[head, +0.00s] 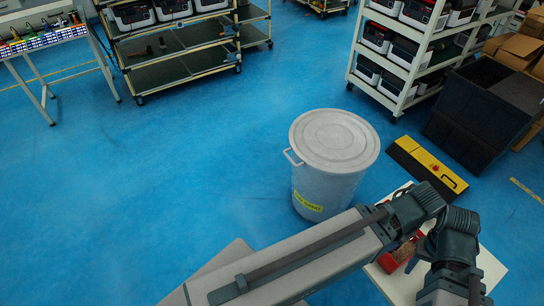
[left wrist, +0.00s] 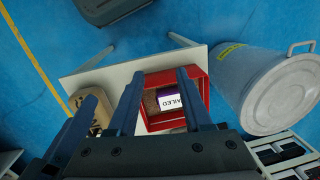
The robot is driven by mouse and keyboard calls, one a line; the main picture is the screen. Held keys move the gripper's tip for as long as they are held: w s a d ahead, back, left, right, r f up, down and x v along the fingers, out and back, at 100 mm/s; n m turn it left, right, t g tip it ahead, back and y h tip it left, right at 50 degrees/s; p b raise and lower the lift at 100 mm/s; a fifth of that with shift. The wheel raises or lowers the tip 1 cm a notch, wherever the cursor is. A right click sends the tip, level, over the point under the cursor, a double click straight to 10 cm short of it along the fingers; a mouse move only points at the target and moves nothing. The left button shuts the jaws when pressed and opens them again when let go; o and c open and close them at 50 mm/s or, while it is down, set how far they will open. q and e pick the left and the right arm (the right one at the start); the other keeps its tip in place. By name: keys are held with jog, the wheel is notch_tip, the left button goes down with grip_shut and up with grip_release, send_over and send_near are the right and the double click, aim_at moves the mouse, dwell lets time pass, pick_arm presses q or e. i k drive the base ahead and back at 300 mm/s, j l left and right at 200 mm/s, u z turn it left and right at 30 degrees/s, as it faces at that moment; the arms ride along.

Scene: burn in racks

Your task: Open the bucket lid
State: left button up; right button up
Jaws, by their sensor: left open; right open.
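The bucket (head: 325,185) is a grey round bin standing upright on the blue floor, with a yellow label and a side handle. Its round grey lid (head: 334,138) lies flat on top and covers it. In the left wrist view the lidded bucket (left wrist: 240,75) is at the right, with its lid (left wrist: 285,95) on. My left gripper (left wrist: 157,98) is open above a red box, apart from the bucket, with nothing between its fingers.
A yellow-and-black block (head: 430,165), a dark crate (head: 465,135) and a printer rack (head: 400,75) stand to the right. Floor left of the bucket is clear.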

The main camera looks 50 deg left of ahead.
aim_at(331, 141)
jog(key=u, duration=1.3)
jog(key=j+z, duration=0.1)
jog(key=z, duration=0.2)
jog(key=i+j+z, duration=0.1)
jog(key=z, duration=0.25)
jog(key=j+z, duration=0.5)
jog(key=j, duration=1.75)
